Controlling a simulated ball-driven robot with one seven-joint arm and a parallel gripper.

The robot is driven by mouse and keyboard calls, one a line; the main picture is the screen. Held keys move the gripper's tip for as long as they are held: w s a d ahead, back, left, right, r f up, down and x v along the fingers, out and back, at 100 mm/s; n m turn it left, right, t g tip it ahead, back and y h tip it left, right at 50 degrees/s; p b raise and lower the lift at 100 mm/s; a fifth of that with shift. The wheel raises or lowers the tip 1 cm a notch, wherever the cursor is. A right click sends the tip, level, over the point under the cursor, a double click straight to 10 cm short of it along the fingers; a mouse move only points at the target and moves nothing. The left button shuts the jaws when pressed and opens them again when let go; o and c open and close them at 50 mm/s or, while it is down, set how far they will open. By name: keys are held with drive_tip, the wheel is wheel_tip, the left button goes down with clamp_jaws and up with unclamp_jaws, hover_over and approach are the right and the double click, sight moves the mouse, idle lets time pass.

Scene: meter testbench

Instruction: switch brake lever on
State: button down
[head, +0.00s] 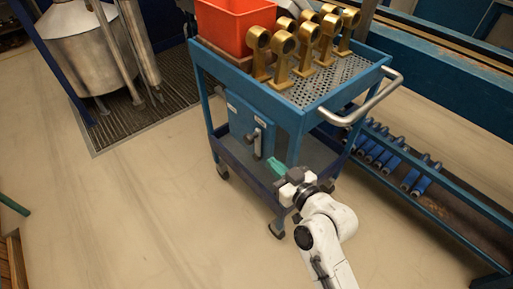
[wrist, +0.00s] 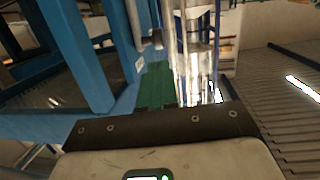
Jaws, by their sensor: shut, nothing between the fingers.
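The brake lever (head: 256,142) is a grey handle on a blue panel (head: 238,116) on the side of the blue cart (head: 290,106). It looks about upright in the head view. My gripper (head: 276,167), with green fingers, is shut and empty. It is below and to the right of the lever, close to the cart's side, and looks apart from it. In the wrist view the green fingers (wrist: 155,86) are together, pointing at the cart's blue side. A small grey part shows just beyond their tips, but I cannot tell whether it is the lever.
The cart carries an orange bin (head: 238,25) and several brass parts (head: 306,45). Its push handle (head: 362,103) sticks out on the right. A rack with blue rollers (head: 415,178) stands to the right. A metal tank (head: 84,50) stands at the back left.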

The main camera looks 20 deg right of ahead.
approach(246, 136)
drive_tip(key=w, duration=0.1)
drive_tip(key=w+f, duration=0.1)
drive_tip(key=w, duration=0.1)
drive_tip(key=w+f, duration=0.1)
drive_tip(key=shift+w+a+f, duration=0.25)
drive_tip(key=shift+w, duration=0.15)
drive_tip(key=w+r+g+p, duration=0.1)
drive_tip(key=p, duration=0.3)
drive_tip(key=shift+w+a+r, duration=0.1)
drive_tip(key=shift+a+r, duration=0.05)
drive_tip(key=shift+a, duration=0.05)
drive_tip(key=p, duration=0.1)
drive_tip(key=w+g+p, duration=0.2)
drive_tip(key=p, duration=0.1)
drive_tip(key=shift+a+r+h, duration=0.25)
drive_tip(key=shift+a+h, duration=0.05)
drive_tip(key=shift+h, duration=0.1)
drive_tip(key=w+a+f+g+h+b, duration=0.1)
drive_tip(key=w+a+f+g+h, duration=0.1)
drive_tip(key=w+g, duration=0.5)
drive_tip(key=shift+w+a+f+n+g+b, duration=0.3)
drive_tip(key=shift+w+a+f+n+b, duration=0.15)
drive_tip(key=shift+w+f, duration=0.6)
drive_tip(key=shift+r, duration=0.2)
